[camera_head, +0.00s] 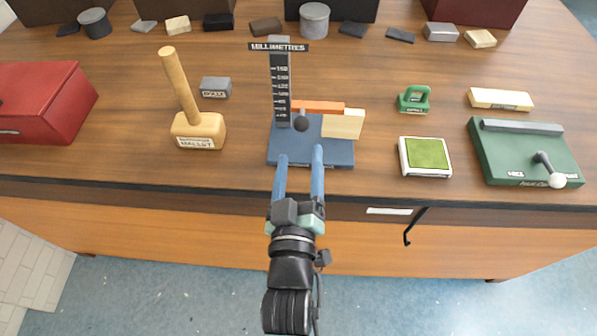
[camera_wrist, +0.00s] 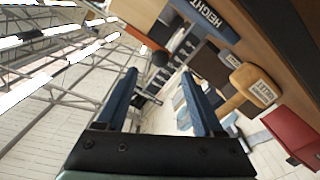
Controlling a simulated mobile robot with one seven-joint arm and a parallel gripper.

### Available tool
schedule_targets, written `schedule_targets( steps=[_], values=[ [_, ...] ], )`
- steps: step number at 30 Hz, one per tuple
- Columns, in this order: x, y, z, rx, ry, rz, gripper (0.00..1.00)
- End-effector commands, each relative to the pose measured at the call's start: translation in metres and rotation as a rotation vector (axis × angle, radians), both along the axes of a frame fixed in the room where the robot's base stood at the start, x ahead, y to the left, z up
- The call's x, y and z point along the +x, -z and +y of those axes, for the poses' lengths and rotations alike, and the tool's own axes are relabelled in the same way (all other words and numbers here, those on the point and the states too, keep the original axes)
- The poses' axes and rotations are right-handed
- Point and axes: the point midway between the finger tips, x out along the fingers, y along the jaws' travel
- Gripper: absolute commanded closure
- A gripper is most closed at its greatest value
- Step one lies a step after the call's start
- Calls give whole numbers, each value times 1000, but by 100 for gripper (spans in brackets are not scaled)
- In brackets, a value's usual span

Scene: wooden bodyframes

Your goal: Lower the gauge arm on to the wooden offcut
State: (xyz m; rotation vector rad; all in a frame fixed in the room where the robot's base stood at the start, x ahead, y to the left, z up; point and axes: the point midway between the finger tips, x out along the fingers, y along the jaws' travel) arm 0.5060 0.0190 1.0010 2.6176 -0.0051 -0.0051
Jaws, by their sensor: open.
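The height gauge stands on a blue base (camera_head: 340,153), with an upright black scale (camera_head: 281,75) marked in millimetres. Its orange gauge arm (camera_head: 322,107) reaches right from the scale, and a dark round knob (camera_head: 302,124) sits in front of it. The knob also shows in the wrist view (camera_wrist: 160,58). The pale wooden offcut (camera_head: 342,126) is on the base at the right, by the arm's outer end. I cannot tell whether arm and offcut touch. My gripper (camera_head: 301,153) is open and empty, its blue fingers over the base's front edge, pointing toward the knob.
A wooden mallet (camera_head: 197,130) and a small grey block (camera_head: 215,87) stand to the left, with a red box (camera_head: 45,105) farther left. A green pad (camera_head: 426,155), a green handled block (camera_head: 413,99) and a green lever board (camera_head: 525,155) lie to the right. Dark boxes line the back.

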Motion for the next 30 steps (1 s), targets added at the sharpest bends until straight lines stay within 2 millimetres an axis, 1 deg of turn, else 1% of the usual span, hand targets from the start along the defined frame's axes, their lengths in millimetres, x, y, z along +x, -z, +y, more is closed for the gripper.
schedule_targets(
  steps=[1, 3, 8, 25, 26, 28, 29, 30],
  values=[
    [-7, 2, 1, 1, -1, 2, 31],
    [-14, 1, 0, 0, 0, 0, 31],
    [-22, 0, 0, -1, 0, -1, 31],
    [-22, 0, 0, 0, 1, -1, 31],
    [-22, -2, 0, 0, 1, -3, 31],
    [-17, -13, -2, 7, 2, -20, 31],
    [-13, -21, -3, 13, 4, -31, 31],
    [-7, -37, -5, 23, 6, -56, 31]
  ],
)
